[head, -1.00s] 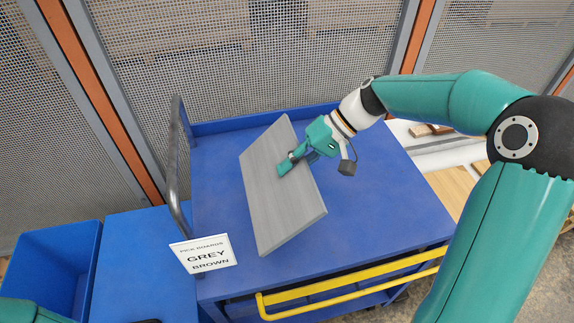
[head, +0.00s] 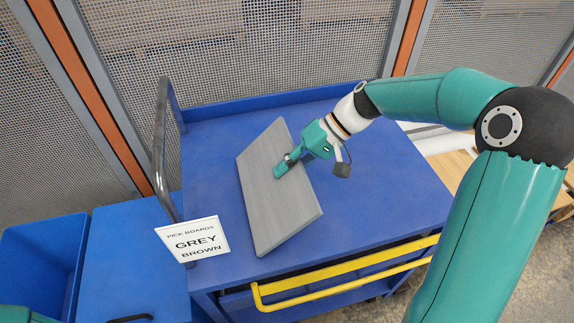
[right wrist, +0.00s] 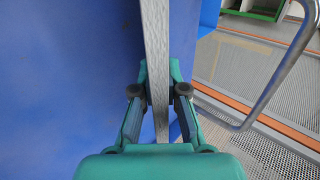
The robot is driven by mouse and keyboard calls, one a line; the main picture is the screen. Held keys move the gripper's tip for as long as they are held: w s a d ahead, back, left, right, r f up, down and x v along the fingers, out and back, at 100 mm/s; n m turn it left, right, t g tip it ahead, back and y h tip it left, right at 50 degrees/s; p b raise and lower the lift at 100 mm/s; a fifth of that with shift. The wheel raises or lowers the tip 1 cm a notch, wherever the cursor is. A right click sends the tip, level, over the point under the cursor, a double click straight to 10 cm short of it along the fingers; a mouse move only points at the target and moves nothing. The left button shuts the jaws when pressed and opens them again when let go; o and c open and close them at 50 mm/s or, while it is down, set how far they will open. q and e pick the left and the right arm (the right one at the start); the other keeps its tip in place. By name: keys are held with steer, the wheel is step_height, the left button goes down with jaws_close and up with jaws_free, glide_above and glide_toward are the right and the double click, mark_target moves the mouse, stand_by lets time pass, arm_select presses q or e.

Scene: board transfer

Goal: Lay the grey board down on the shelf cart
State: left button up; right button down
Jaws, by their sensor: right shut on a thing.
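The grey board (head: 273,199) is held tilted over the blue top of the shelf cart (head: 390,185) in the head view. My right gripper (head: 286,167) is shut on the board at its upper right long side. In the right wrist view the board (right wrist: 156,45) shows edge-on between the two fingers of the right gripper (right wrist: 159,100). Whether the board's lower edge touches the cart top, I cannot tell. Of my left arm only a small teal part shows at the bottom left corner; its gripper is out of view.
A sign (head: 193,241) reading "PICK BOARDS GREY BROWN" stands at the cart's left front corner. A grey handle rail (head: 159,145) rises on the left side. A yellow bar (head: 345,268) runs along the front. Blue bins (head: 40,255) stand at left. Mesh fencing is behind.

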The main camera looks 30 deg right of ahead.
steer(key=shift+f, duration=0.15)
stand_by(0.5)
steer(key=c, duration=1.1)
jaws_free()
steer(key=shift+c, duration=0.2)
steer(key=shift+o, duration=0.3)
steer(key=shift+r+h+p, duration=0.35)
steer(key=shift+h+p, duration=0.15)
steer(key=shift+p, duration=0.6)
steer(key=h+p, duration=0.1)
steer(key=p, duration=0.1)
steer(key=shift+s+d+g+h+p, duration=0.1)
steer(key=shift+g+h+p, duration=0.2)
steer(key=shift+g, duration=0.1)
steer(key=shift+f+h+p, duration=0.1)
steer(key=shift+h+p, duration=0.2)
steer(key=shift+d, duration=0.1)
steer(key=shift+s+d+r+p, duration=0.2)
steer(key=shift+d+r, duration=0.1)
steer(key=shift+d, duration=0.4)
steer(key=shift+s+d+r+p, duration=0.15)
steer(key=shift+d+r, duration=0.1)
steer(key=shift+d, duration=0.45)
